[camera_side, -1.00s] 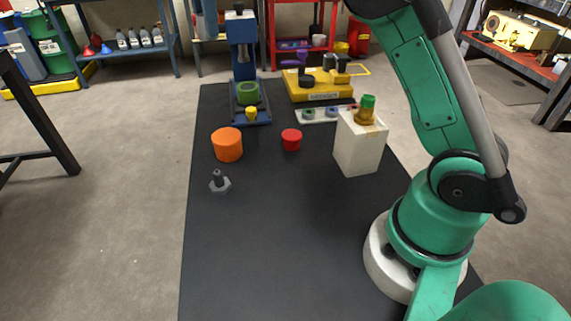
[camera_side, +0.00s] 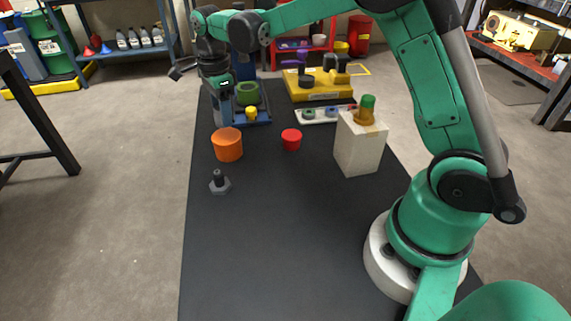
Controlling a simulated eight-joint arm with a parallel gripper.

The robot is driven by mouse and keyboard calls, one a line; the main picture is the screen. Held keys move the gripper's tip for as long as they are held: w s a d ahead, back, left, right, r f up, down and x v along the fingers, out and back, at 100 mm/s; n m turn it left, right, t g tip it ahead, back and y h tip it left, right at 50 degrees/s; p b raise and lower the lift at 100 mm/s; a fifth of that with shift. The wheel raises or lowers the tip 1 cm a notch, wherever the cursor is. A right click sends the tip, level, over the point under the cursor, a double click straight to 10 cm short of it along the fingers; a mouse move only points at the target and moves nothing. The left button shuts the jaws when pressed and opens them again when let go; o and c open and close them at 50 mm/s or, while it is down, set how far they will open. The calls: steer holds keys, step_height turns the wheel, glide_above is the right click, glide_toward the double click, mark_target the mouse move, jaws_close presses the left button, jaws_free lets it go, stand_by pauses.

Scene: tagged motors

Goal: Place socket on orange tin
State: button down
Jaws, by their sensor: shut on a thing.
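The orange tin (camera_side: 228,150) stands upright on the dark mat, left of the middle. My gripper (camera_side: 221,113) points down above and just behind the tin's upper left edge. It is shut on a small dark thing, which I take to be the socket; fingers and low contrast hide most of it. I cannot tell whether it touches the tin.
A grey hex-headed bolt (camera_side: 219,183) stands in front of the tin. A red cup (camera_side: 291,139) and a white block (camera_side: 358,150) with a brass-and-green fitting stand to the right. The front mat is clear.

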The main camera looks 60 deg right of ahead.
steer(key=shift+f, duration=1.35)
steer(key=shift+c, duration=2.1)
jaws_free()
steer(key=shift+f, duration=0.15)
